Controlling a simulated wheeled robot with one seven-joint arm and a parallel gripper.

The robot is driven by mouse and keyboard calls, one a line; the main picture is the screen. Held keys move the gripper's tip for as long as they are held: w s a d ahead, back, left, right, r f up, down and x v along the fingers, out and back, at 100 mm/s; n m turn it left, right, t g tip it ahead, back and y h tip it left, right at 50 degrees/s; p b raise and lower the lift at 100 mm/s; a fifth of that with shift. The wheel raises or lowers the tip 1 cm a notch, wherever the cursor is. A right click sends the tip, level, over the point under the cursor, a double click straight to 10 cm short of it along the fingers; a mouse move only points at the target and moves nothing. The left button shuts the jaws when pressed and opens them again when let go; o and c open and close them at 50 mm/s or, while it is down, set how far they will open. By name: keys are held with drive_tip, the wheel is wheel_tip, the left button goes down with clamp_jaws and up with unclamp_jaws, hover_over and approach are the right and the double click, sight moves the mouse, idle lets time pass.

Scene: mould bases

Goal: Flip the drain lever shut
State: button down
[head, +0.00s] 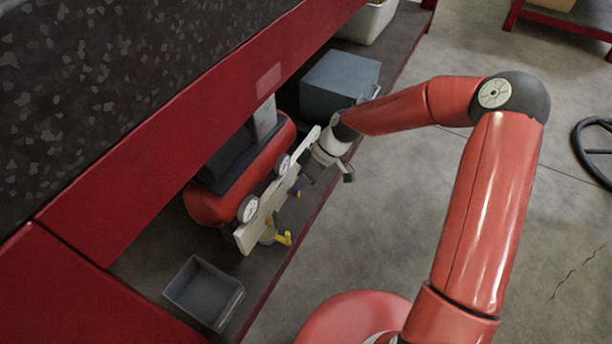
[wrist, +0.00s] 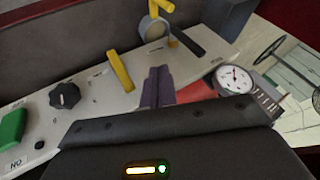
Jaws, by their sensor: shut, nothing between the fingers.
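A red compressor (head: 215,207) carries a pale panel (head: 268,203), seen edge-on in the head view and face-on in the wrist view (wrist: 85,95). In the wrist view a yellow lever (wrist: 121,70) stands out from the panel. A second yellow lever (wrist: 158,6) tops a round grey fitting (wrist: 152,29) at the panel's far edge; a yellow part (head: 284,239) also shows low in the head view. I cannot tell which is the drain lever. My gripper (wrist: 158,74) is shut and empty, in front of the panel, to the right of the first yellow lever; contact is unclear.
The panel also bears a black knob (wrist: 65,95), a green switch (wrist: 13,127) and a dark bar (wrist: 187,41). A gauge (wrist: 235,79) is at right. On the shelf are a grey bin (head: 204,292) and a blue-grey box (head: 340,84). The red bench beam (head: 200,145) overhangs.

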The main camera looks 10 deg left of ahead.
sight(274, 219)
drive_tip(key=s+a+f, duration=0.2)
drive_tip(key=s+a, duration=0.1)
drive_tip(key=s, duration=0.1)
drive_tip(key=shift+s+f, duration=0.3)
